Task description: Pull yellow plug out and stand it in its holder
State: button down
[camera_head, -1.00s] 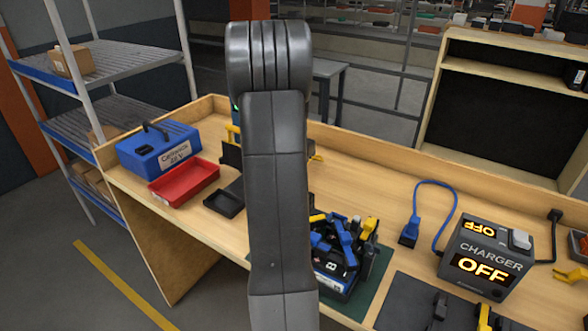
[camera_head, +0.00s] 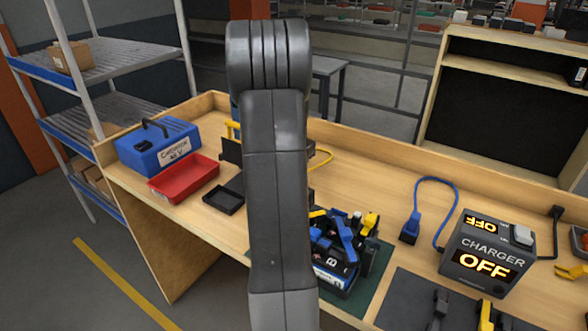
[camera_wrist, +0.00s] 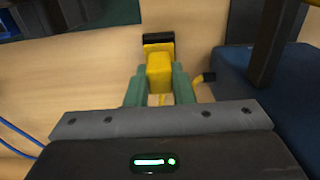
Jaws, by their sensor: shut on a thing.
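My gripper (camera_wrist: 159,85) is shut on the yellow plug (camera_wrist: 159,70) in the wrist view, with a green finger on either side of it. A black piece (camera_wrist: 158,38) sits at the plug's far end; I cannot tell whether it is part of the plug or a holder. In the head view my own arm hides the gripper and plug; the yellow cable (camera_head: 321,160) shows just right of the arm. A black unit with blue and yellow parts (camera_head: 335,275) sits on a green mat (camera_head: 372,290).
A charger (camera_head: 484,256) reading OFF stands at the right, with a blue plug (camera_head: 410,229) on a blue lead. A red tray (camera_head: 184,178), small black tray (camera_head: 223,200) and blue case (camera_head: 158,145) stand at the left. The bench middle is fairly clear.

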jog(key=shift+f, duration=0.4)
jog(key=c, duration=1.2)
grip_release()
jog(key=shift+o, duration=0.2)
jog(key=shift+r, duration=0.1)
notch_tip(320, 180, up, 14)
jog(key=b, duration=0.1)
jog(key=shift+f, duration=0.25)
notch_tip(320, 180, down, 14)
jog(key=shift+r+p, duration=0.15)
jog(key=shift+p, duration=0.2)
jog(key=shift+r, duration=0.3)
jog(key=shift+f, duration=0.15)
